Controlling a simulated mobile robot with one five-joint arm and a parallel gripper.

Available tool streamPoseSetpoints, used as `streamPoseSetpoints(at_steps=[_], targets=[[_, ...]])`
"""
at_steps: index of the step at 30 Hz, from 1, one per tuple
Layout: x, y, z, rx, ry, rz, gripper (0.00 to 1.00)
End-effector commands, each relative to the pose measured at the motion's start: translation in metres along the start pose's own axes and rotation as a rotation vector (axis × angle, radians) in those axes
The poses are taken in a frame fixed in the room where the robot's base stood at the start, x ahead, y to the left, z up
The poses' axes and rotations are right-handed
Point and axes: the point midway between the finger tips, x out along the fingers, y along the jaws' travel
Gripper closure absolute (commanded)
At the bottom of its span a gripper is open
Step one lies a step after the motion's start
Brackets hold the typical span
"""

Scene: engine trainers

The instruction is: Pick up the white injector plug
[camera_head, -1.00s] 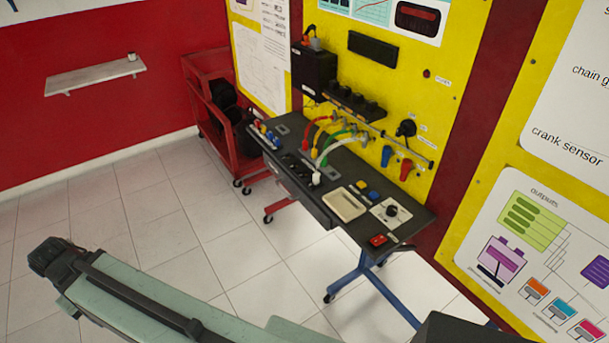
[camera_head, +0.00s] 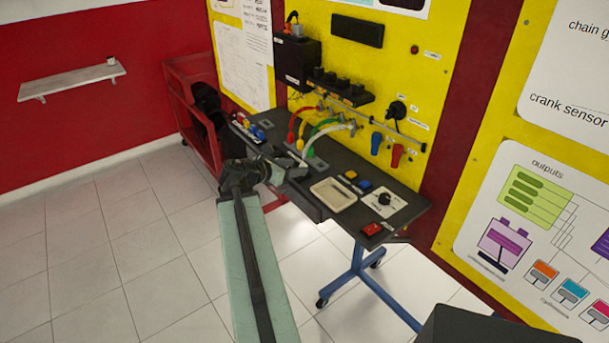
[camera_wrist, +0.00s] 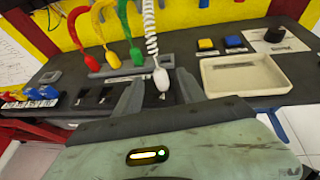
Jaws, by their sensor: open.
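The white injector plug (camera_wrist: 161,79) hangs on a coiled white cable (camera_wrist: 150,32). It shows in the wrist view between the two fingers, at the dark worktable. In the head view the white cable (camera_head: 326,135) comes down close to my gripper (camera_head: 292,172), at the table's front edge. My gripper (camera_wrist: 157,84) is open, with one finger on each side of the plug. I cannot tell whether either finger touches it. Red (camera_wrist: 91,63), yellow (camera_wrist: 111,58) and green (camera_wrist: 137,57) plugs are in a row to its left.
A cream tray (camera_wrist: 245,76) lies on the table to the right of the plug. Yellow and blue buttons (camera_wrist: 206,44) and a dial panel (camera_wrist: 268,38) are beyond it. Blue and yellow parts (camera_wrist: 30,93) are at the left. The yellow panel (camera_head: 440,90) rises behind the table.

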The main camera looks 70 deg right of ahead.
Motion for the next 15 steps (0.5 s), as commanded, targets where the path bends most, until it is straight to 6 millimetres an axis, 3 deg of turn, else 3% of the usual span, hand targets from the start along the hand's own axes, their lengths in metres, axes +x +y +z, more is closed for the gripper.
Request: streamPoseSetpoints(at_steps=[15], targets=[[0.035,0.0,-0.001,-0.008,-0.003,-0.002,0.52]])
